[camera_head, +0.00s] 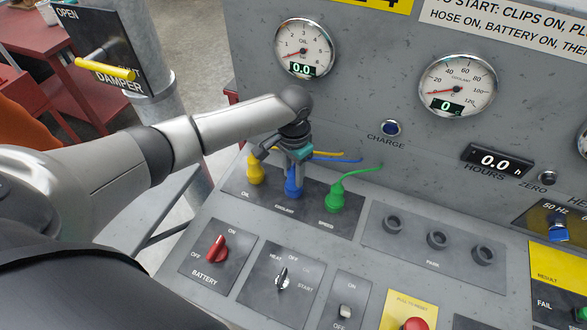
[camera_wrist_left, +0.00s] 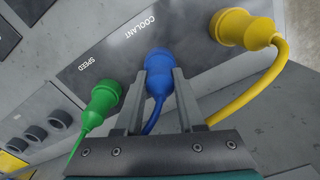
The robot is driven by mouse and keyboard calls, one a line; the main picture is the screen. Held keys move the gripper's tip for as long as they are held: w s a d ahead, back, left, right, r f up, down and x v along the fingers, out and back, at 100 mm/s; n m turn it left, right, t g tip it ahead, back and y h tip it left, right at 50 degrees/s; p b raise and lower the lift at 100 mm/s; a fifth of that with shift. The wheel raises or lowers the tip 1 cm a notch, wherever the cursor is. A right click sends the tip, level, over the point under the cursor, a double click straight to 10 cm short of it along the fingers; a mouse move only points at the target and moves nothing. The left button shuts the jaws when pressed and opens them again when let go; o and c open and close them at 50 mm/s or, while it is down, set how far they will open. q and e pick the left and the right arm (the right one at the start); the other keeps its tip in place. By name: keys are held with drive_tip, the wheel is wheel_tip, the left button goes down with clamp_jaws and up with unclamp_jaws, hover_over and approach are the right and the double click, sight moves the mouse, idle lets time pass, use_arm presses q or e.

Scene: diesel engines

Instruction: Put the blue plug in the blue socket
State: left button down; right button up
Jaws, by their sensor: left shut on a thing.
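The blue plug (camera_head: 293,184) stands upright at the middle position of the OIL, COOLANT and SPEED panel, at the COOLANT label. Its lower end meets the panel there and hides the socket under it; I cannot tell how deep it sits. My left gripper (camera_head: 295,162) comes down from above and is shut on the blue plug. In the left wrist view the two fingers lie either side of the blue plug (camera_wrist_left: 158,70), and its blue cable trails between them. My right gripper is not in view.
The yellow plug (camera_head: 255,172) stands at OIL and the green plug (camera_head: 335,196) at SPEED, close on either side. Empty PARK sockets (camera_head: 437,239) lie to the right. A red battery switch (camera_head: 216,248) and a heat/start switch (camera_head: 282,278) are nearer. Gauges (camera_head: 306,48) line the upright panel behind.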

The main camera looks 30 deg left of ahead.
use_arm(q)
drive_tip(key=shift+c, duration=2.2)
unclamp_jaws()
wheel_tip(320, 180, up, 15)
drive_tip(key=p, duration=0.1)
